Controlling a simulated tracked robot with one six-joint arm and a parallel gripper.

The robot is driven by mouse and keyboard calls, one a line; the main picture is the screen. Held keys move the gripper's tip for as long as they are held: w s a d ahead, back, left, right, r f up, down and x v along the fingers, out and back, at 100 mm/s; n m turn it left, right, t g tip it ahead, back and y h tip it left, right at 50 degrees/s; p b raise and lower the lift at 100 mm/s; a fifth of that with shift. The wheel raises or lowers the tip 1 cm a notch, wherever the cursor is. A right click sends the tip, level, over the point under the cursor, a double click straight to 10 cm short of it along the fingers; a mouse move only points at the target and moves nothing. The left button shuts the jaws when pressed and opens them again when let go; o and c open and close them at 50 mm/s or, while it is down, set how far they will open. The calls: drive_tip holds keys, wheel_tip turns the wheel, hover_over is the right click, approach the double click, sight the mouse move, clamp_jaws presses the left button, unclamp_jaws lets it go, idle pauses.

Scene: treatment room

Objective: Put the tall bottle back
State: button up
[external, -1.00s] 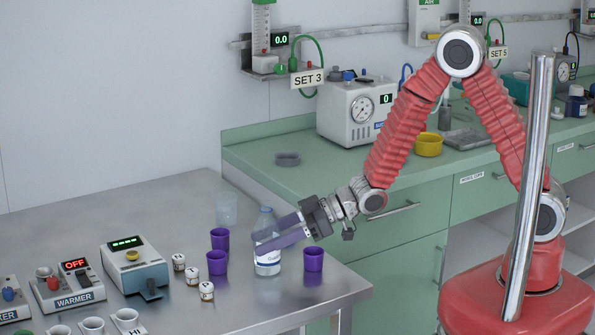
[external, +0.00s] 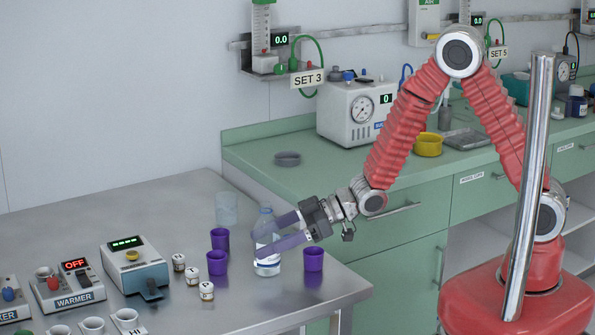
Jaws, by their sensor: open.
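The tall bottle (external: 267,267) is clear with a pale label and stands upright on the steel table (external: 190,210). My gripper (external: 265,243) is open, its two purple fingers level at the bottle's upper body. The fingers appear to reach to either side of the bottle; whether they touch it I cannot tell. The fingers hide part of the bottle's middle.
Purple cups (external: 313,259) stand close on both sides of the bottle. A clear cup (external: 226,208) stands behind. Small labelled jars (external: 192,276), a device with a green display (external: 137,268) and a warmer (external: 70,288) are at left. A green counter (external: 330,185) lies behind.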

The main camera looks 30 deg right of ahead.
drive_tip(key=v, duration=1.2)
idle(0.8)
drive_tip(key=w+d+r+m+t+h, duration=0.2)
drive_tip(key=w+d+r+m+h, duration=0.1)
drive_tip(key=d, duration=0.5)
drive_tip(key=w+d+r+m+t+h, duration=0.1)
drive_tip(key=w+d+r+m+h, duration=0.2)
drive_tip(key=d, duration=0.6)
drive_tip(key=w+d+r+m+t+h, duration=0.2)
drive_tip(key=w+d+r+h, duration=0.15)
drive_tip(key=d, duration=0.45)
drive_tip(key=s+d+r+m+g+h, duration=0.1)
drive_tip(key=s+d+r+m+g, duration=0.1)
drive_tip(key=s+d, duration=0.3)
drive_tip(key=s+d+r+m+g+h, duration=0.2)
drive_tip(key=s+d, duration=0.4)
drive_tip(key=s, duration=0.8)
drive_tip(key=shift+d+m, duration=0.35)
drive_tip(key=shift+m, duration=0.45)
